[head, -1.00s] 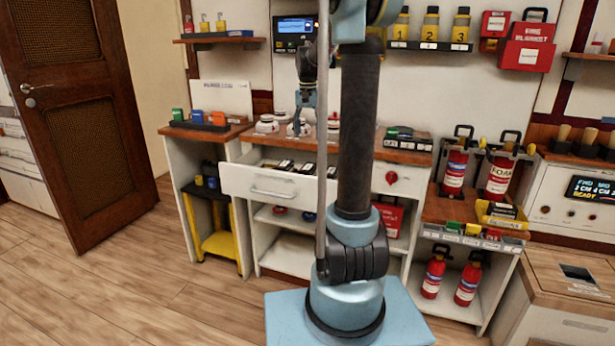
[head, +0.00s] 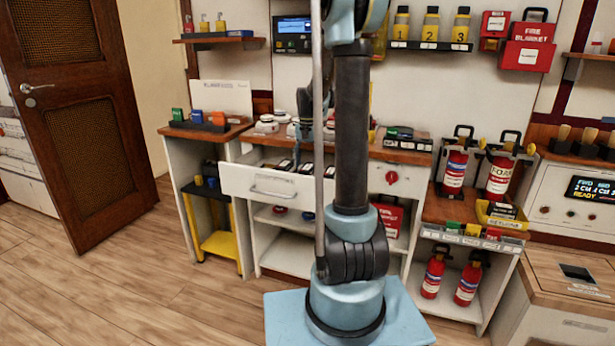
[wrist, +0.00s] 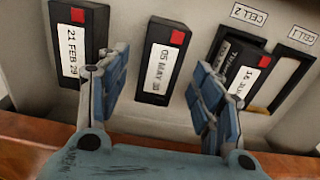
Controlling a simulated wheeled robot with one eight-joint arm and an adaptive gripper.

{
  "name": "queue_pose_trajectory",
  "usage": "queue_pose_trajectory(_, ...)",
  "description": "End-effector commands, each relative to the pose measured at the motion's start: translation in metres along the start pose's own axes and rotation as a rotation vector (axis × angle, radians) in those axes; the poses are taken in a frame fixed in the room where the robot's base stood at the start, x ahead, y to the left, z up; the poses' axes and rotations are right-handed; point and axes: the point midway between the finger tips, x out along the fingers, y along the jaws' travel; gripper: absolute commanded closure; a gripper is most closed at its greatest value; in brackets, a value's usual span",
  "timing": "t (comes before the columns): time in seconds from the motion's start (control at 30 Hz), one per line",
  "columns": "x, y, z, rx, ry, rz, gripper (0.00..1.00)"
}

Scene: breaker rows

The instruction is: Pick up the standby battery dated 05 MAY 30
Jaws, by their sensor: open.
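The standby battery labelled 05 MAY 30 (wrist: 161,62) is a black block with a white date label and a red square, lying in the middle of the wrist view. My gripper (wrist: 160,72) is open and empty, with one blue finger on each side of this battery; whether they touch it I cannot tell. A battery labelled 21 FEB 29 (wrist: 78,42) lies to the left. Another battery (wrist: 243,75), its date partly hidden by the right finger, lies at the right. In the head view the batteries sit in the open drawer (head: 268,182), and my arm partly hides the gripper.
Labels CELL 2 (wrist: 248,15) and CELL 1 (wrist: 301,35) mark dark-framed slots at the right of the wrist view. The wooden counter edge (wrist: 35,140) runs close under the gripper. Jars (head: 267,124) stand on the counter behind the drawer.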

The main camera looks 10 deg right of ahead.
Motion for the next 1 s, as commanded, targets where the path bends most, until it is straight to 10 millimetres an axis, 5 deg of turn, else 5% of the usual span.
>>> queue_pose_trajectory(0.2, 0.024, 0.000, 0.000, 0.000, 0.000, 0.000, 0.40)
queue_pose_trajectory(0.5, 0.027, 0.000, 0.001, 0.000, 0.000, 0.000, 0.40)
queue_pose_trajectory(0.77, 0.027, 0.000, 0.001, 0.000, 0.000, 0.000, 0.97)
queue_pose_trajectory(1.0, 0.027, 0.000, 0.001, 0.000, 0.000, 0.000, 1.00)
